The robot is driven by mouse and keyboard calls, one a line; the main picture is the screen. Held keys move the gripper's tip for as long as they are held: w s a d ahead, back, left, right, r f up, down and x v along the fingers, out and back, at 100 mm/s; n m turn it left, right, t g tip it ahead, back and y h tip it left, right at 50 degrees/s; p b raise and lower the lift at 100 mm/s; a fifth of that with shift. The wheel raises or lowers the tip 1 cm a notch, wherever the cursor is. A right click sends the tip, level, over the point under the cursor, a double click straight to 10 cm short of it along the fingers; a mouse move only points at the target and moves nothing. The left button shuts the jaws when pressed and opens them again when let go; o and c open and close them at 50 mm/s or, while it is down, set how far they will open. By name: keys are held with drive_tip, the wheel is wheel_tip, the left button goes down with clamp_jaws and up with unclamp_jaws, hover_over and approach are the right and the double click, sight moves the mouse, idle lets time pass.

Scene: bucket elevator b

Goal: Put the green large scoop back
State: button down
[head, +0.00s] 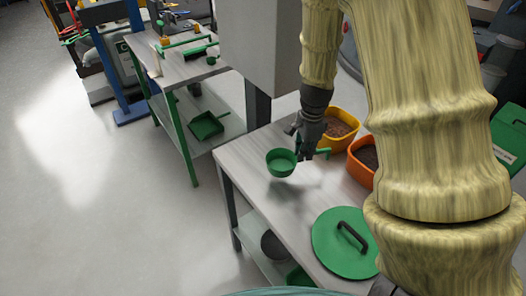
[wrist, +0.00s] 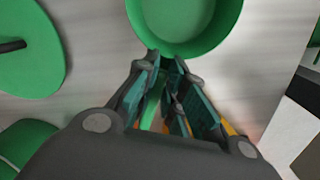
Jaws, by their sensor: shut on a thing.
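The green large scoop (head: 281,163) is a round green cup with a green handle, held above the light table (head: 257,205). A soft shadow lies on the table below it. My gripper (head: 304,150) is shut on the scoop's handle, close to the cup. In the wrist view the scoop's cup (wrist: 185,22) is at the top, just beyond my fingertips (wrist: 168,62). The handle runs back between the fingers, and part of it is hidden by them.
A yellow bin (head: 340,128) and an orange bin (head: 360,160), both with brown contents, stand behind my gripper. A round green lid (head: 343,243) with a black handle lies at the table's front. Another table (head: 180,68) at the left holds a smaller green scoop (head: 211,61). The table's left part is clear.

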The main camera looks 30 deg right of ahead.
drive_tip(key=w+a+p, duration=0.1)
drive_tip(key=w, duration=0.4)
drive_tip(key=w+a+f+p, duration=0.1)
drive_tip(key=w+a+p, duration=0.1)
drive_tip(key=w, duration=0.2)
drive_tip(key=w+a+p, duration=0.2)
drive_tip(key=w, duration=0.3)
drive_tip(key=shift+w+f, duration=0.2)
drive_tip(key=shift+w, duration=0.15)
drive_tip(key=shift+a+f+p, duration=0.1)
drive_tip(key=shift+f+p, duration=0.1)
drive_tip(key=shift+p, duration=0.15)
drive_tip(key=shift+w+f+p, duration=0.1)
drive_tip(key=shift+f+p, duration=0.65)
drive_tip(key=shift+f, duration=0.9)
drive_tip(key=c, duration=1.5)
unclamp_jaws()
drive_tip(key=shift+f, duration=0.15)
wheel_tip(320, 180, up, 12)
drive_tip(key=b, duration=0.3)
drive_tip(key=shift+d, duration=0.2)
